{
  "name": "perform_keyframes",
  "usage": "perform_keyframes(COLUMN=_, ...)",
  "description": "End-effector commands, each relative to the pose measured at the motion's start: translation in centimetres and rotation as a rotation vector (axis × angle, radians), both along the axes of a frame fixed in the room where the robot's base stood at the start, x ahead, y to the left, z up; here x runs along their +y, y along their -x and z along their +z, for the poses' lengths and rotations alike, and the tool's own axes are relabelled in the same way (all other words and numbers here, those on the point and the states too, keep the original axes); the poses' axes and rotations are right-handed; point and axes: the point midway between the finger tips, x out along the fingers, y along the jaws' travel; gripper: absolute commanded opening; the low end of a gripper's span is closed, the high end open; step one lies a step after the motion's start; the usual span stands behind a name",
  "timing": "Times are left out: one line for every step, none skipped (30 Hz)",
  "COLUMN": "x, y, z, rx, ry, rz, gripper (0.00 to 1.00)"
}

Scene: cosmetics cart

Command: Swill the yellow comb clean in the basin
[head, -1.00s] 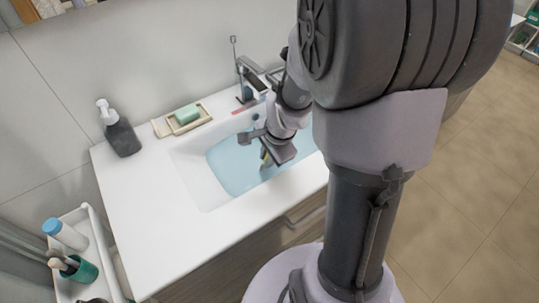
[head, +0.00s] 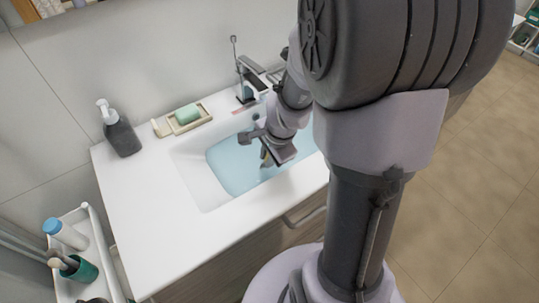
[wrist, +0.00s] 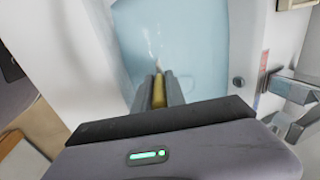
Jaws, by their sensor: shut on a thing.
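The basin (head: 203,190) is a white sink set in the counter, holding light blue water (head: 232,170). My gripper (head: 266,160) is over the basin, pointing down at the water. In the wrist view my gripper (wrist: 159,90) is shut on the yellow comb (wrist: 158,92), a narrow strip between the two fingers. The comb's far end points to the water (wrist: 190,50), where faint white streaks show. I cannot tell how deep the comb reaches. In the head view the comb is mostly hidden by my gripper.
The faucet (head: 243,80) stands at the basin's back edge. A soap dish (head: 196,124) with green soap (head: 187,114) and a dark pump bottle (head: 121,132) stand on the counter's back left. A cart (head: 97,240) with a green cup (head: 83,270) stands at lower left.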

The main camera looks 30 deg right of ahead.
Motion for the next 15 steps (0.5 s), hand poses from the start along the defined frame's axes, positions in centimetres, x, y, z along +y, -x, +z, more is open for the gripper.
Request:
perform_keyframes(x=-0.01, y=0.00, z=0.00, rx=0.000, ry=0.000, rz=0.000, gripper=0.00)
perform_keyframes(x=-0.02, y=0.00, z=0.00, rx=0.000, ry=0.000, rz=0.000, gripper=0.00)
perform_keyframes(x=-0.05, y=0.00, z=-0.01, rx=0.000, ry=0.000, rz=0.000, gripper=0.00)
perform_keyframes(x=-0.10, y=-0.01, z=-0.02, rx=0.000, ry=0.000, rz=0.000, gripper=0.00)
perform_keyframes(x=-0.16, y=-0.01, z=-0.02, rx=0.000, ry=0.000, rz=0.000, gripper=0.00)
perform_keyframes(x=-0.27, y=-0.02, z=-0.03, rx=0.000, ry=0.000, rz=0.000, gripper=0.00)
perform_keyframes(x=-0.38, y=-0.02, z=-0.04, rx=0.000, ry=0.000, rz=0.000, gripper=0.00)
perform_keyframes(x=-0.49, y=-0.03, z=-0.04, rx=0.000, ry=0.000, rz=-0.001, gripper=0.00)
perform_keyframes(x=-0.65, y=-0.03, z=-0.05, rx=0.000, ry=0.000, rz=-0.001, gripper=0.00)
perform_keyframes(x=-0.74, y=-0.03, z=-0.04, rx=0.000, ry=0.000, rz=-0.001, gripper=0.00)
perform_keyframes(x=-0.81, y=-0.03, z=-0.04, rx=0.000, ry=0.000, rz=-0.001, gripper=0.00)
perform_keyframes(x=-0.85, y=-0.02, z=-0.02, rx=0.000, ry=0.000, rz=-0.001, gripper=0.00)
perform_keyframes(x=-0.85, y=-0.03, z=-0.01, rx=0.000, ry=0.000, rz=-0.001, gripper=0.00)
perform_keyframes(x=-0.84, y=-0.03, z=-0.01, rx=0.000, ry=0.000, rz=-0.001, gripper=0.00)
perform_keyframes(x=-0.84, y=-0.03, z=0.00, rx=0.000, ry=0.000, rz=-0.001, gripper=0.00)
